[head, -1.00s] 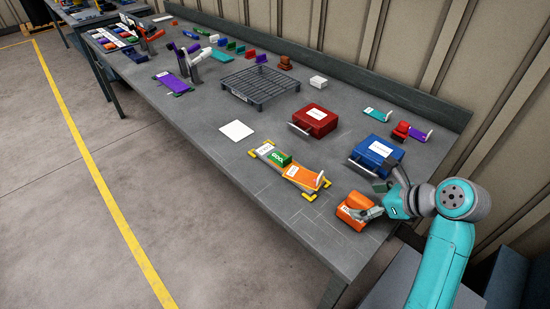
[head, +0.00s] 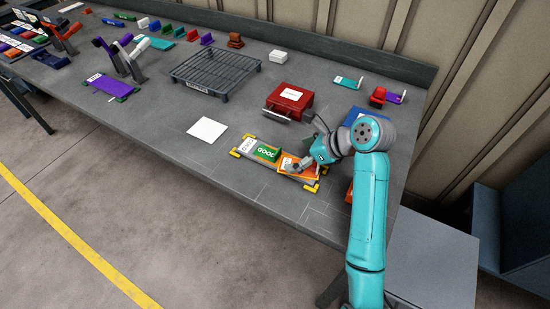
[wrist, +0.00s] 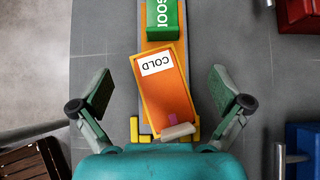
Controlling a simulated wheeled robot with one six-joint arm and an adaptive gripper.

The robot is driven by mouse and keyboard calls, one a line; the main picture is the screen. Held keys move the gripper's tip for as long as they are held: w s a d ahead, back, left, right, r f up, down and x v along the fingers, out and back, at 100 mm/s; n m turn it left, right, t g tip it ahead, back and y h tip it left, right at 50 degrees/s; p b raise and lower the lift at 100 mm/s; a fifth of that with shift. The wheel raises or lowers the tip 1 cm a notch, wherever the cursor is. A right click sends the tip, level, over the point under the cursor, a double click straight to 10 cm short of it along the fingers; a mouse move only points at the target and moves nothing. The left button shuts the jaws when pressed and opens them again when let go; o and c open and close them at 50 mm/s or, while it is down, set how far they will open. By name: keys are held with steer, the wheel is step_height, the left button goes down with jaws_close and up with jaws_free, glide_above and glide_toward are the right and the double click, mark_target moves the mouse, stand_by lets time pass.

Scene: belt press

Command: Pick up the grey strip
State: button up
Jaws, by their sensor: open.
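A grey strip (head: 240,150) with a white label shows at the left end of a spot framed by yellow corners on the bench. I cannot tell how far it runs under the other pieces. An orange plate (wrist: 172,100) with a COLD label and a pale tab lies at the right end, slightly turned. My gripper (wrist: 161,76) is open, its fingers apart on either side of this plate. In the head view my gripper (head: 299,166) hides part of the plate.
A red case (head: 289,100) stands behind, and a blue case (head: 358,115) is partly hidden by my arm. A white sheet (head: 207,129) and a dark rack (head: 215,70) lie to the left. Bare bench surrounds the sheet.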

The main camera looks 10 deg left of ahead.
mark_target(279, 159)
steer(key=shift+x, duration=3.3)
steer(key=shift+w+d, duration=0.1)
steer(key=shift+w, duration=0.05)
steer(key=c, duration=1.4)
step_height(279, 159, up, 10)
steer(key=shift+r, duration=0.1)
steer(key=shift+c, duration=0.2)
